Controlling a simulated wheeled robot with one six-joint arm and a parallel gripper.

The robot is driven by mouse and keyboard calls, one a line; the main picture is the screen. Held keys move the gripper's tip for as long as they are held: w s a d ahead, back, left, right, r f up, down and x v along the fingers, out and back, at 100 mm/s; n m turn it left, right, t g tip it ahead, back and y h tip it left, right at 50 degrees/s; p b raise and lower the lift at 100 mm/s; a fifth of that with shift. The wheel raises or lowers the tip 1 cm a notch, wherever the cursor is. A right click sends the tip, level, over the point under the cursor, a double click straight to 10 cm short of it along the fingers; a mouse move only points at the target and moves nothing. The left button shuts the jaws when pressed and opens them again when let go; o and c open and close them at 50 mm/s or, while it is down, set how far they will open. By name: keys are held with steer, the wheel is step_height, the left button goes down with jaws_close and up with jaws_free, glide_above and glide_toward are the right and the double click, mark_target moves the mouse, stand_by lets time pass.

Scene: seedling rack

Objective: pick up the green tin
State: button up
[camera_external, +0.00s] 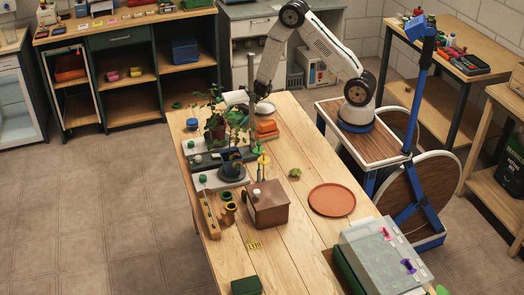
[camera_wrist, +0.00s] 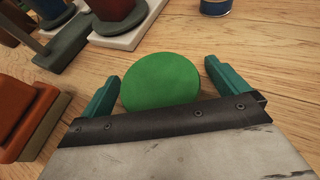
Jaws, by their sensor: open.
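The green tin shows in the wrist view as a round, plain green top (camera_wrist: 162,82) just ahead of the gripper's palm. My gripper (camera_wrist: 164,68) is open, with one teal finger at the left of the tin and one at the right. A small gap shows at the right finger; the left finger is very close to the tin, and I cannot tell whether it touches. In the external view my gripper (camera_external: 262,108) is low over the far end of the wooden table, and I cannot make out the tin there.
An orange block (camera_wrist: 22,112) lies left of the gripper. Pots on trays (camera_wrist: 140,30) stand beyond it, and a blue tin (camera_wrist: 216,7) is at the far right. In the external view, leafy plants (camera_external: 215,122) stand close beside the gripper. A terracotta plate (camera_external: 332,200) lies farther along the table.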

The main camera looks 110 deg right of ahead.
steer(key=c, duration=1.1)
steer(key=shift+c, duration=0.2)
